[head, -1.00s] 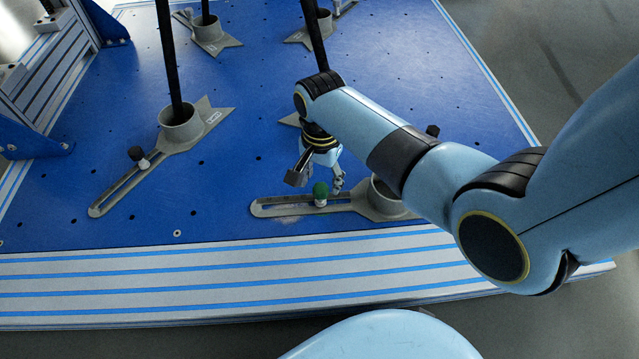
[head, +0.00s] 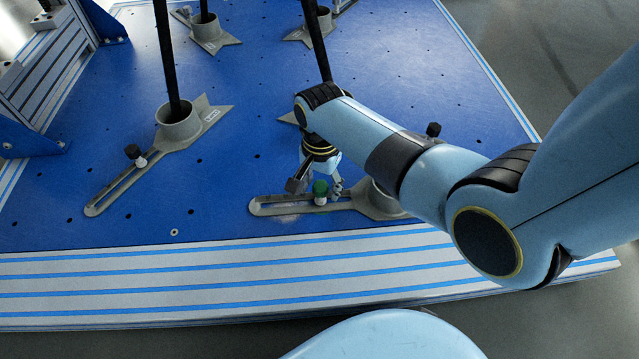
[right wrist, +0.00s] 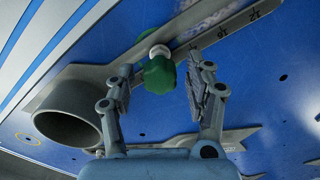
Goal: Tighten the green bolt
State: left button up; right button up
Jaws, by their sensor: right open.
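The green bolt (head: 320,187) has a green knob on a pale collar and stands in the slot of a grey slotted clamp foot (head: 270,207) near the front of the blue plate. In the right wrist view, the green bolt (right wrist: 160,75) lies between the two fingers, with visible gaps on both sides. My right gripper (head: 315,188) points down at the bolt; it also shows in the right wrist view (right wrist: 160,88), open with nothing gripped. My left gripper is not in view.
A second clamp foot (head: 117,190) with a black knob (head: 132,151) and black post (head: 168,60) stands left. More feet stand at the back. The foot's round socket (right wrist: 68,118) is beside the right gripper. The blue plate (head: 100,232) is clear at front left.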

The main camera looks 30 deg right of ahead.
jog(key=shift+w+r+n+p, duration=0.1)
jog(key=shift+r+n+p, duration=0.1)
jog(key=shift+n+p, duration=0.7)
jog(key=shift+f+n, duration=0.1)
jog(key=shift+n, duration=0.9)
jog(key=shift+f, duration=0.1)
jog(key=shift+n+p, duration=0.45)
jog(key=shift+n, duration=1.75)
